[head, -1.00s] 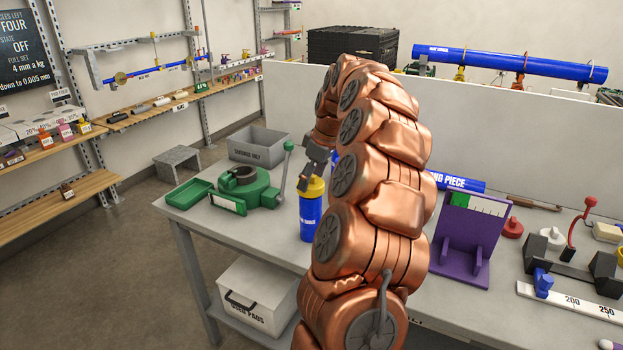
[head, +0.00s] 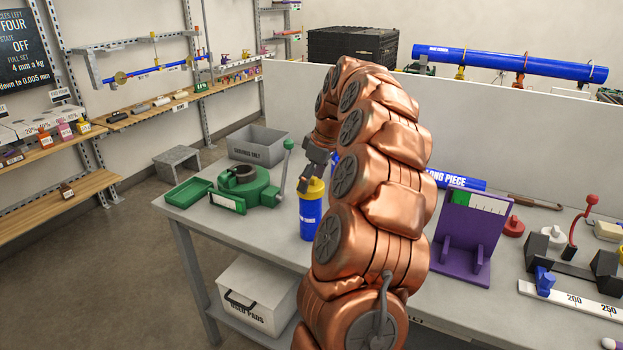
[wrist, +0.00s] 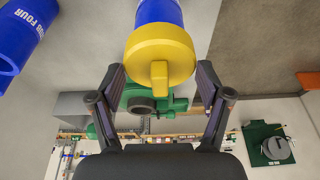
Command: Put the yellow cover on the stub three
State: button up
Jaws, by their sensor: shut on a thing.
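The yellow cover (head: 313,188), a round cap with a raised tab, is at the top end of an upright blue stub (head: 311,222) near the table's left front. In the wrist view the cover (wrist: 160,58) faces me, with the blue stub (wrist: 158,12) behind it. I cannot tell how fully it is seated. My gripper (head: 305,184) is at the cover, its fingers (wrist: 161,70) on either side, shut on it. The stub's label is too small to read. Another blue stub (wrist: 22,35), marked FOUR, shows at the wrist view's left; my arm mostly hides it in the head view.
A green clamp device (head: 247,187) with an upright lever and a green tray (head: 188,192) stand left of the stub. A grey bin (head: 258,146) is behind them. A purple stand (head: 468,235) and a ruler (head: 570,299) are right of my arm.

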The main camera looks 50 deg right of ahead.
jog(key=shift+f+b, duration=0.75)
jog(key=shift+f, duration=0.4)
jog(key=o, duration=0.9)
jog(key=shift+r, duration=0.1)
jog(key=v, duration=1.2)
